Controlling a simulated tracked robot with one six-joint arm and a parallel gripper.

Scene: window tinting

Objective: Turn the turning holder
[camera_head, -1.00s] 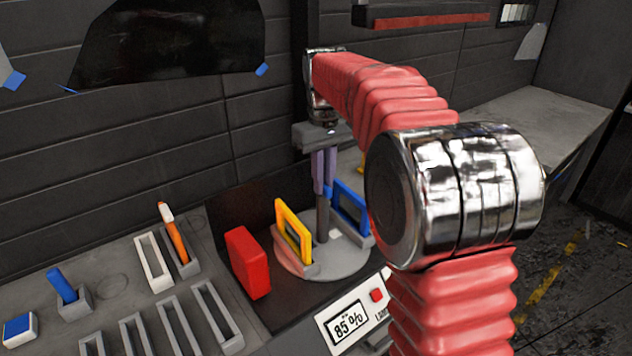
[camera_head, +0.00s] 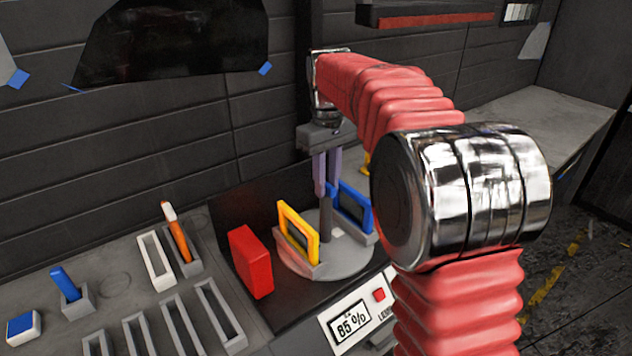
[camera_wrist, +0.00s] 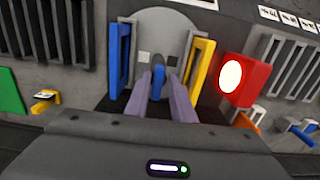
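The turning holder (camera_head: 345,262) is a round grey plate in front of the dark wall, with a yellow frame (camera_head: 299,233) on its left and a blue frame (camera_head: 354,208) on its right. A dark post stands at its middle, with a blue handle (camera_wrist: 158,76) on top. My gripper (camera_head: 325,188) points down over the middle of the plate. In the wrist view its two purple fingers (camera_wrist: 160,82) close on the blue handle from both sides. The fingertips' contact is small in view.
A red block (camera_head: 251,262) stands close to the plate's left edge. A meter (camera_head: 352,325) reading 85 % is in front. Grey slotted racks (camera_head: 220,312) and a blue-handled tool (camera_head: 65,283) fill the left bench. The right bench (camera_head: 530,115) is mostly clear.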

